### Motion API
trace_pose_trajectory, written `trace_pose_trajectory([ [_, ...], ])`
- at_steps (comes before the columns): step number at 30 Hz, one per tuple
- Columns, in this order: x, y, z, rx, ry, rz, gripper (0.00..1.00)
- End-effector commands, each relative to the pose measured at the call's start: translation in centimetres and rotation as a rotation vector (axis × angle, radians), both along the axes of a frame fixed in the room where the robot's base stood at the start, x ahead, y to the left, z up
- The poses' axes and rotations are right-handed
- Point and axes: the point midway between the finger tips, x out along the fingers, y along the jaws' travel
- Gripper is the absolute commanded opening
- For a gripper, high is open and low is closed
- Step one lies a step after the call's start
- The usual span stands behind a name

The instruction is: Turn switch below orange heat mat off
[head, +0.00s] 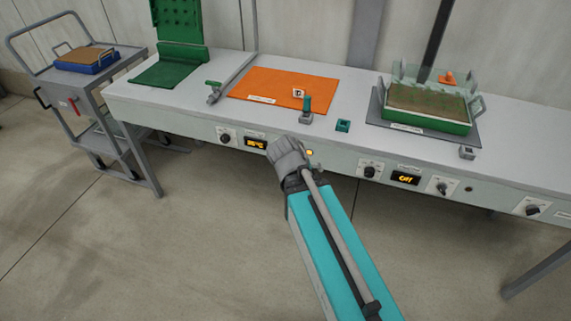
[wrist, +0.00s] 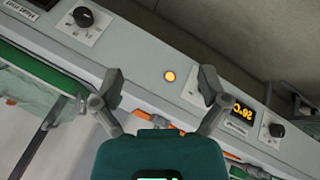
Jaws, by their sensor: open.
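The orange heat mat (head: 262,84) lies on the bench top. Below it, the front panel carries a dark knob (head: 225,138), an orange-lit display (head: 255,142) and a lit amber lamp (head: 310,152). My gripper (head: 284,148) is in front of the panel between display and lamp, hiding that stretch in the head view. In the wrist view my gripper (wrist: 160,74) is open and empty, with the lit lamp (wrist: 169,76) showing between its fingers. The right finger covers most of a white switch plate (wrist: 190,92) between lamp and display (wrist: 241,111); its switch setting is hidden.
Further right on the panel are another knob (head: 371,172), a second lit display (head: 406,178), a switch (head: 441,186) and an unlit lamp (head: 469,189). A green tray (head: 428,121) stands above them. A cart (head: 100,95) stands at left. The floor before the bench is clear.

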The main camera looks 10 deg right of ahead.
Motion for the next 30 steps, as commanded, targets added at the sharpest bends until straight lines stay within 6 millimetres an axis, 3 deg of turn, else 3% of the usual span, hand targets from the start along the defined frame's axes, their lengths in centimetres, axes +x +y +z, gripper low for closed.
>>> trace_pose_trajectory([
  [1, 0.4, 0.0, -1.5, -0.025, -0.023, 0.002, 0.94],
  [14, 3.5, 0.5, -5.0, -0.239, -0.25, 0.045, 0.94],
  [30, 6.9, 4.0, -8.5, -0.453, -0.544, 0.176, 0.94],
])
